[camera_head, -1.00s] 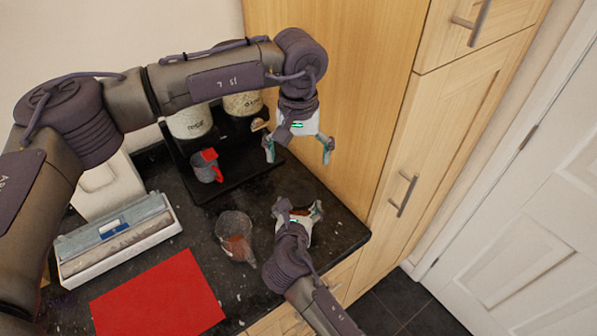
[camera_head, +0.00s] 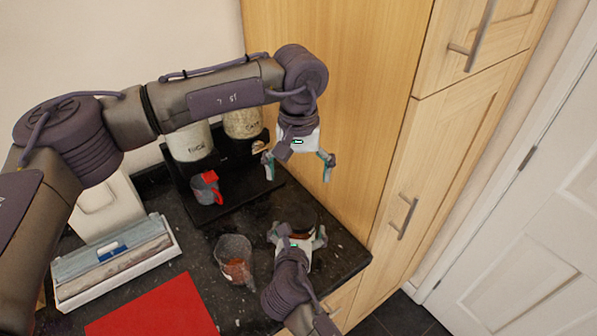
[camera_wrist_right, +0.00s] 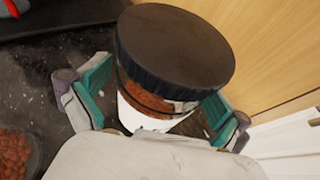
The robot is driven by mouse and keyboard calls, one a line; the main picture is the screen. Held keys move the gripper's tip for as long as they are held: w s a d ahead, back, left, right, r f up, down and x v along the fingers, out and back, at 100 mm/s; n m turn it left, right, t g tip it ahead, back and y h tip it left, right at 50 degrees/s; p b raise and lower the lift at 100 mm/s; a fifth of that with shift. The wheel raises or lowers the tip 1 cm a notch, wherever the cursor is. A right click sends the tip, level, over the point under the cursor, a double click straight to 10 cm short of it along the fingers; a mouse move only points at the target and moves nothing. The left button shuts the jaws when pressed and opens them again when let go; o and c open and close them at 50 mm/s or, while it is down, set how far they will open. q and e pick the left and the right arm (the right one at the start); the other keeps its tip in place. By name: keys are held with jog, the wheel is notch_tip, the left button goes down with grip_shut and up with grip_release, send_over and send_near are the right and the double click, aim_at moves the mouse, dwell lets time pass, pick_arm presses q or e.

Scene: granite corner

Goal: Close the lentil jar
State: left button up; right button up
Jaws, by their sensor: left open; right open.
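The lentil jar (camera_wrist_right: 150,103) is a pale-bottomed jar with red-brown lentils showing through its side. A dark round lid (camera_wrist_right: 175,48) is on top of it, looking tilted in the right wrist view. Whether the lid is fully seated I cannot tell. In the head view the lid (camera_head: 298,212) shows as a dark disc near the counter's front right. My right gripper (camera_head: 297,236) is open, its fingers on either side of the jar. My left gripper (camera_head: 298,162) is open and empty, higher up and beyond the jar.
A black stand (camera_head: 235,190) behind holds two pale canisters and a grey-red mug (camera_head: 205,188). A red mat (camera_head: 155,308) and a box of rolls (camera_head: 115,260) lie left. Wooden cupboards border the right.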

jog(key=v, duration=1.1)
jog(key=shift+s, duration=0.3)
